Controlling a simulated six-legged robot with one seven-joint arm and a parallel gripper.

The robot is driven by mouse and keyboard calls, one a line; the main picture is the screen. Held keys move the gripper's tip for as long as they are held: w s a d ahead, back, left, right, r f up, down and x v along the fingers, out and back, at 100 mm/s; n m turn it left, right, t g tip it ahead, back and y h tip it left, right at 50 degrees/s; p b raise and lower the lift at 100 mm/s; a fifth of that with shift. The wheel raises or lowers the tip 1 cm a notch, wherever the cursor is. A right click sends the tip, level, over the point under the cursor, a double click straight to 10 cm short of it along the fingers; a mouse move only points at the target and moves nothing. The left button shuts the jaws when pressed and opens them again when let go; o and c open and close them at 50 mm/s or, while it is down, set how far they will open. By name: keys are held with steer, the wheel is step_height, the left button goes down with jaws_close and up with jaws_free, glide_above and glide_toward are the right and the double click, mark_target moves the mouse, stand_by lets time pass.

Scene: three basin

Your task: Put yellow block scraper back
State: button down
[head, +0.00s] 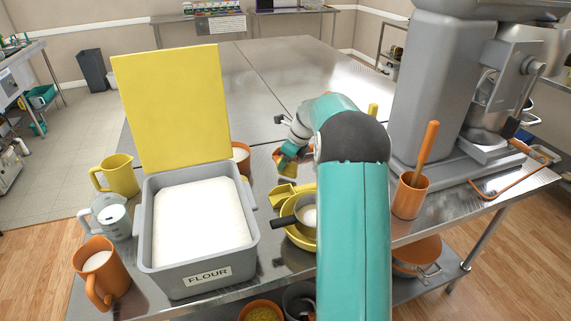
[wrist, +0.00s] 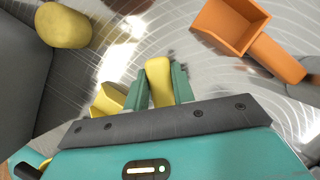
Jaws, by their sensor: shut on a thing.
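My gripper (wrist: 160,86) is shut on a yellow piece (wrist: 158,78), which shows between its two teal fingers in the wrist view. It looks like the yellow block scraper's handle; the rest of it is hidden. In the head view my gripper (head: 287,158) is over the table, with a bit of yellow (head: 289,169) at its fingers. A second yellow piece (wrist: 108,99) shows beside the left finger in the wrist view; I cannot tell whether it joins the held one. An orange scoop (wrist: 229,25) lies on the table to the right of the fingers.
The grey mixer (head: 440,95) stands right of my arm, with an orange cup (head: 410,196) by its base. A flour bin (head: 160,252) with a raised yellow lid (head: 172,105), jugs and a yellow bowl (head: 299,236) fill the near left. The far metal table (head: 270,75) is clear.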

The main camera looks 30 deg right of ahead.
steer(key=shift+f, duration=0.35)
steer(key=shift+f, duration=0.15)
steer(key=c, duration=1.2)
jaws_free()
steer(key=shift+o, duration=0.2)
steer(key=v, duration=1.2)
steer(key=shift+s, duration=0.1)
